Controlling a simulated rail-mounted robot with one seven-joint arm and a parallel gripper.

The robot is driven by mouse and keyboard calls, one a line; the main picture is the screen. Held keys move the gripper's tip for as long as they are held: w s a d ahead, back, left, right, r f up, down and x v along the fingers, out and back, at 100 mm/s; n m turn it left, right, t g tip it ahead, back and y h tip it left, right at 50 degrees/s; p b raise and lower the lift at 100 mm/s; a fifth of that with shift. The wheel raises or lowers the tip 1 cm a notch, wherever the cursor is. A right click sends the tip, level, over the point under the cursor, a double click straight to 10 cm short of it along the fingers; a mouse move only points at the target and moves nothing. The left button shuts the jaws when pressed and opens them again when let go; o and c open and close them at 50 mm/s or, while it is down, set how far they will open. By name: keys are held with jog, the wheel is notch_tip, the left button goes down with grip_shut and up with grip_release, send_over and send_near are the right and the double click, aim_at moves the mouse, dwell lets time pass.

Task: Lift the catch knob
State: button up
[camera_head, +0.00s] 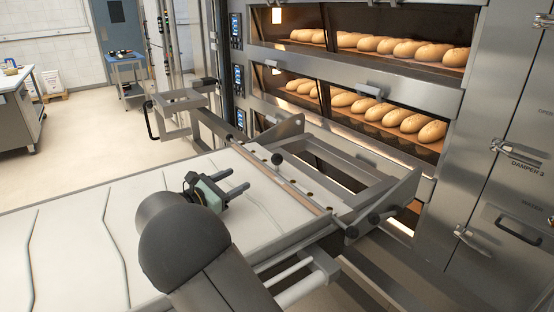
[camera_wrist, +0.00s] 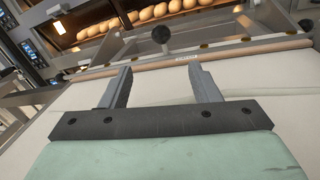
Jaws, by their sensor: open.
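A round black knob (camera_head: 277,158) stands on a short stem at the near side of the metal loader frame, beyond the end of the pale belt. I take it to be the catch knob; it also shows in the wrist view (camera_wrist: 160,34), top centre. My gripper (camera_head: 241,178) is over the pale belt (camera_head: 90,235), apart from the knob and to its lower left. Its two grey fingers are spread with nothing between them, and in the wrist view (camera_wrist: 160,72) they point toward the bar below the knob.
A wooden roller bar (camera_wrist: 165,64) crosses the belt's end. Black ball-ended handles (camera_head: 374,218) stick out at the frame's right side. Deck ovens with loaves (camera_head: 400,118) stand behind the frame. A steel side plate (camera_head: 385,195) rises at right.

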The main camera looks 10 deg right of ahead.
aim_at(277, 154)
jog(key=p+x, duration=0.3)
jog(key=x, duration=1.4)
jog(key=shift+d, duration=0.2)
grip_shut()
jog(key=shift+r, duration=1.1)
grip_release()
jog(key=shift+f, duration=0.1)
jog(key=b+v, duration=0.3)
jog(key=v, duration=1.4)
jog(key=shift+s+a, duration=0.1)
jog(key=shift+a, duration=0.1)
